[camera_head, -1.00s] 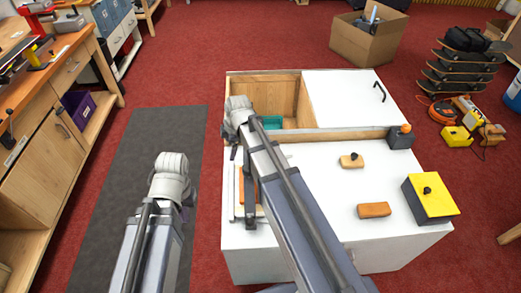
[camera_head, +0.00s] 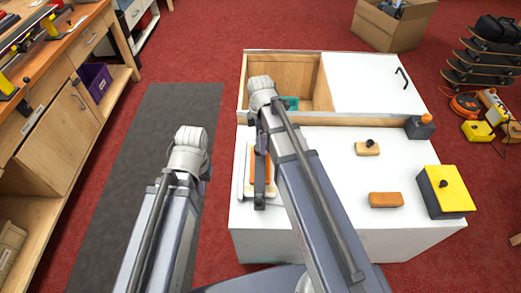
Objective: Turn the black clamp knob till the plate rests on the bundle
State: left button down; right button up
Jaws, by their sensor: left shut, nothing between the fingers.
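On the white cabinet top (camera_head: 321,152), at its left, lies a pale flat piece (camera_head: 244,187) with an orange-brown strip and a dark upright bar (camera_head: 260,182). This looks like the clamp and bundle, but my right arm covers part of it. I cannot make out the clamp knob or the plate's height there. My left gripper (camera_head: 206,172) is mostly hidden behind its raised arm, left of the cabinet, and is shut and empty. It is apart from the clamp.
A wooden block with a black knob (camera_head: 367,148), an orange-brown block (camera_head: 386,200) and a yellow box with a black knob (camera_head: 449,198) stand to the right. An open compartment (camera_head: 290,75) is behind. A grey floor mat (camera_head: 140,170) lies clear at left.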

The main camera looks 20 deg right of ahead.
notch_tip(320, 180, down, 4)
jog(key=b, duration=0.3)
pick_arm(q)
notch_tip(320, 180, down, 4)
pick_arm(e)
jog(key=shift+c, duration=0.3)
jog(key=c, duration=1.3)
jog(key=m, duration=0.4)
jog(key=shift+m, duration=0.4)
jog(key=shift+w+m, duration=0.1)
jog(key=shift+m, duration=2.5)
